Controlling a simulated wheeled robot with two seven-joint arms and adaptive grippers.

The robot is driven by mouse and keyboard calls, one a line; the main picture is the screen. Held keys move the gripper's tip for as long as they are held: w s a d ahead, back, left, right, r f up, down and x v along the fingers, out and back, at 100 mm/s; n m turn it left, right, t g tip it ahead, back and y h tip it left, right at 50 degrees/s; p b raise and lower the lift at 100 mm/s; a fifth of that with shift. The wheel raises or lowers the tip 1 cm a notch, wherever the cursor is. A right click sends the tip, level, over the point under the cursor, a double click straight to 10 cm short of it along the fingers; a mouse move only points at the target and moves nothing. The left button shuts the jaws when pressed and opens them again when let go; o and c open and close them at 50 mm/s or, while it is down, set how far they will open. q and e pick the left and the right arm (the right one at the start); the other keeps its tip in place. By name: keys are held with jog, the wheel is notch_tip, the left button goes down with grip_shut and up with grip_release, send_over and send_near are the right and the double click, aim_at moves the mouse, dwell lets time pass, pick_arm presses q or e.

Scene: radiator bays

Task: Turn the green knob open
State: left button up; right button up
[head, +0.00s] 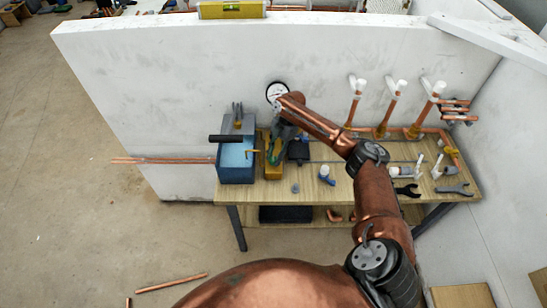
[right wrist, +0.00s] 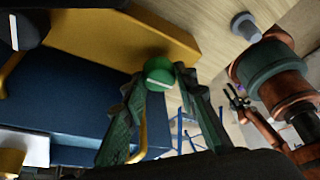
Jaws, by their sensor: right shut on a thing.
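The green knob (right wrist: 158,73) is a small round piece with a pale line across its face. It sits between the two fingertips of my right gripper (right wrist: 163,80) in the right wrist view, and the fingers are shut on it. In the head view my right gripper (head: 276,146) points down over the bench beside the blue box, and the knob is hidden there. Which way the knob is turned is hard to tell. A copper arm with a small dark claw (right wrist: 237,100), probably my left gripper, shows at the right of the wrist view; its jaw state is unclear.
Copper pipes (head: 389,112) rise at the right. Loose fittings and a grey wrench (head: 454,189) lie on the bench.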

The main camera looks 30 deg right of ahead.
jog(key=o, duration=1.1)
jog(key=shift+w+d, duration=0.15)
jog(key=shift+w, duration=0.05)
jog(key=shift+o, duration=0.2)
jog(key=shift+s, duration=0.1)
jog(key=v, duration=1.2)
jog(key=shift+r, duration=0.1)
